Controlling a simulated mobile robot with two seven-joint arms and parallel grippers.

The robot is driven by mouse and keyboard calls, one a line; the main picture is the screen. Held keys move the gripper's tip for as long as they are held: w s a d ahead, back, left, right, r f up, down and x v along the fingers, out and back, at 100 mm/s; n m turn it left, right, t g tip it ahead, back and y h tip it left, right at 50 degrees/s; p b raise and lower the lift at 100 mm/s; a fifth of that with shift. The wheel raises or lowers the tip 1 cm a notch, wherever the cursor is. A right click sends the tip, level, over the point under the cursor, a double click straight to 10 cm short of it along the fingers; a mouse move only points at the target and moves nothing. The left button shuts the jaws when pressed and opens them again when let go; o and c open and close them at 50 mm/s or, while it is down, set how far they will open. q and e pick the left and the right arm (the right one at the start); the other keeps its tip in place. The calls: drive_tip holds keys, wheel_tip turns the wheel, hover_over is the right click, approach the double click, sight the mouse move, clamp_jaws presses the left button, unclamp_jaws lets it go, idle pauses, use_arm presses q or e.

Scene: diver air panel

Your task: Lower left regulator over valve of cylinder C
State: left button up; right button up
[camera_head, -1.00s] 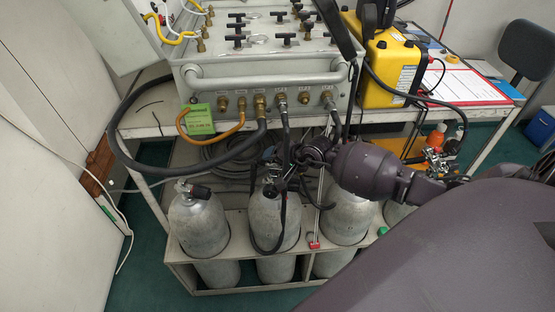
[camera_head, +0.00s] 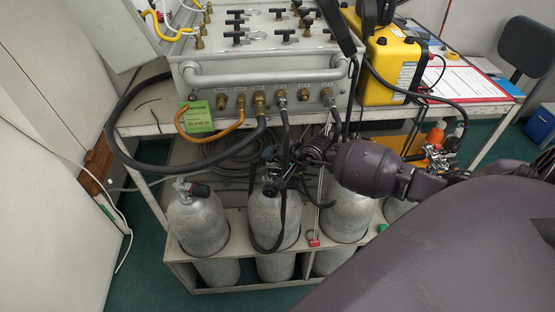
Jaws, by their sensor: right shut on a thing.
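Several grey cylinders stand in a low rack (camera_head: 205,291) under the bench: one at the left (camera_head: 197,224), one in the middle (camera_head: 272,220), one to its right (camera_head: 347,222), and another mostly hidden behind my arm. I cannot read which is C. My right gripper (camera_head: 308,154) comes in from the right above the middle and right cylinders. It is shut on a dark regulator, small and partly hidden by the gripper. A black hose (camera_head: 285,130) runs from the panel down to this area. Dark fittings (camera_head: 273,172) crowd the middle cylinder's top; contact with its valve is unclear. My left gripper is out of view.
The grey air panel (camera_head: 262,70) stands on the bench above, with a thick black hose (camera_head: 118,150) looping at the left. A yellow case (camera_head: 390,70) is beside it. A black hose loop hangs over the middle cylinder's front. Floor is clear at the lower left.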

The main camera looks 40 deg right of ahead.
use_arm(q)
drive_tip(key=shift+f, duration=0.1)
use_arm(e)
drive_tip(key=shift+f, duration=0.1)
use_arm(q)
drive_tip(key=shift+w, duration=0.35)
use_arm(e)
drive_tip(key=shift+f, duration=0.2)
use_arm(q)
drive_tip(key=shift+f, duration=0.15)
use_arm(e)
drive_tip(key=o, duration=1.2)
drive_tip(key=shift+o, duration=1.2)
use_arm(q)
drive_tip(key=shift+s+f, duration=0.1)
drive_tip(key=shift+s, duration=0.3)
use_arm(e)
drive_tip(key=shift+o, duration=0.4)
drive_tip(key=shift+f, duration=0.1)
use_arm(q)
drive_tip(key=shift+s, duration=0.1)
